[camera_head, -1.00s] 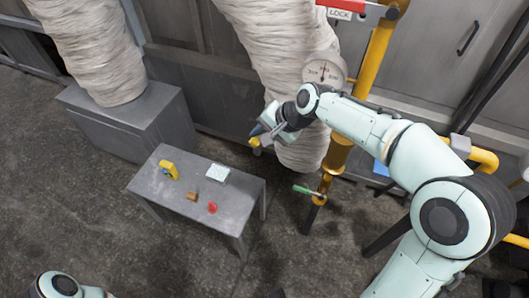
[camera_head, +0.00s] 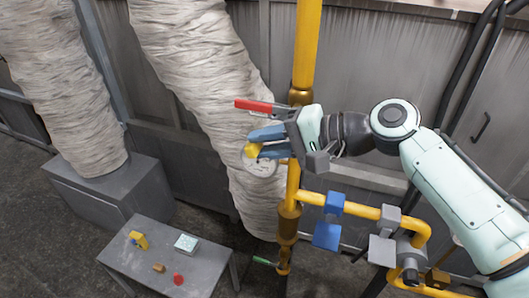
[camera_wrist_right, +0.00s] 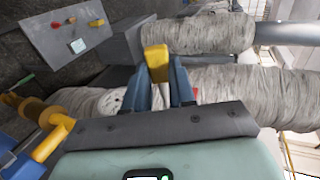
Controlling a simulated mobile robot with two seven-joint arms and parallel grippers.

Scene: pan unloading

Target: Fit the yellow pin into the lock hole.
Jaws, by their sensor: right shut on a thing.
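My right gripper (camera_head: 264,143) is shut on the yellow pin (camera_head: 252,150), which sticks out past its blue fingertips. In the right wrist view the pin (camera_wrist_right: 156,57) stands between the two blue fingers of the gripper (camera_wrist_right: 158,78). The red lock handle (camera_head: 254,105) juts left from the yellow vertical pipe (camera_head: 308,45), just above the gripper. The pin is apart from the handle. The lock hole itself cannot be made out. My left gripper is out of view.
A round gauge (camera_head: 261,165) is just behind the pin. A wrapped duct (camera_head: 195,70) stands behind. A green-handled valve (camera_head: 264,262) sits lower on the pipe. A grey table (camera_head: 205,278) with several small objects, including a red one (camera_head: 178,279), is at lower left.

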